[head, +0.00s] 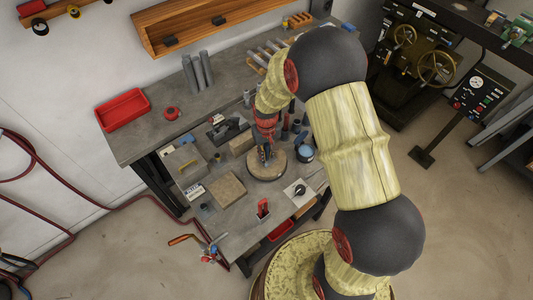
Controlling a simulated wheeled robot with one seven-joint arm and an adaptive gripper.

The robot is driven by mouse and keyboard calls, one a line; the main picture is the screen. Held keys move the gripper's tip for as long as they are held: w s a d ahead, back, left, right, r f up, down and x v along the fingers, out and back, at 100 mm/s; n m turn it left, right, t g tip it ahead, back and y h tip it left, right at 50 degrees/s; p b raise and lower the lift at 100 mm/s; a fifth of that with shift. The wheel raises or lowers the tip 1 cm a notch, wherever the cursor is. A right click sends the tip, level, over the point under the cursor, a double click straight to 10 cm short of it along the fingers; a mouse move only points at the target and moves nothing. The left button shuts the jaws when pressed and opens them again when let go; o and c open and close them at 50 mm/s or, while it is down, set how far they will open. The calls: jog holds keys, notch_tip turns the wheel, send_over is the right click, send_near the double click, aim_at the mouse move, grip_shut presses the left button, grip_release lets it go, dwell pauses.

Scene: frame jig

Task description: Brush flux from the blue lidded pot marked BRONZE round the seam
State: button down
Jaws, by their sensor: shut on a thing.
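My gripper (265,151) reaches down over a round wooden block (267,174) on the workbench. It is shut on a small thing. The gripper and my arm cover most of it, so I cannot tell whether it is a brush. A small round blue pot (305,154) with a pale top stands just right of the block, apart from the gripper. Its marking is too small to read, and I cannot tell whether its lid is on. The seam cannot be made out; the gripper hides the top of the block.
The grey bench (157,140) holds a red tray (123,110), grey cylinders (198,74), a flat brown block (227,188) and a red-handled item (263,208). A white sheet (299,192) lies at the front right. A torch-like tool (184,239) is off the bench's front left. Machinery (418,58) stands right.

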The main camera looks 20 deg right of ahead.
jog(key=shift+w, duration=0.15)
jog(key=shift+w+a+b, duration=0.15)
jog(key=shift+w+a, duration=0.15)
jog(key=shift+w, duration=0.45)
jog(key=shift+w+a+b, duration=0.15)
jog(key=shift+w+a, duration=0.2)
jog(key=shift+w, duration=0.35)
jog(key=shift+w+a+b, duration=0.15)
jog(key=shift+w+a, duration=0.15)
jog(key=shift+w, duration=0.45)
jog(key=shift+s+d, duration=0.25)
jog(key=shift+s, duration=0.35)
jog(key=shift+s+d, duration=0.25)
jog(key=shift+s, duration=0.3)
jog(key=shift+w, duration=0.1)
jog(key=shift+w+a, duration=0.25)
jog(key=shift+w, duration=0.3)
jog(key=shift+w+a, duration=0.25)
jog(key=shift+w, duration=0.25)
jog(key=shift+s, duration=0.1)
jog(key=shift+s+d+f, duration=0.1)
jog(key=shift+s+d, duration=0.15)
jog(key=shift+s, duration=0.35)
jog(key=shift+s+d, duration=0.25)
jog(key=shift+s, duration=0.3)
jog(key=shift+s, duration=0.15)
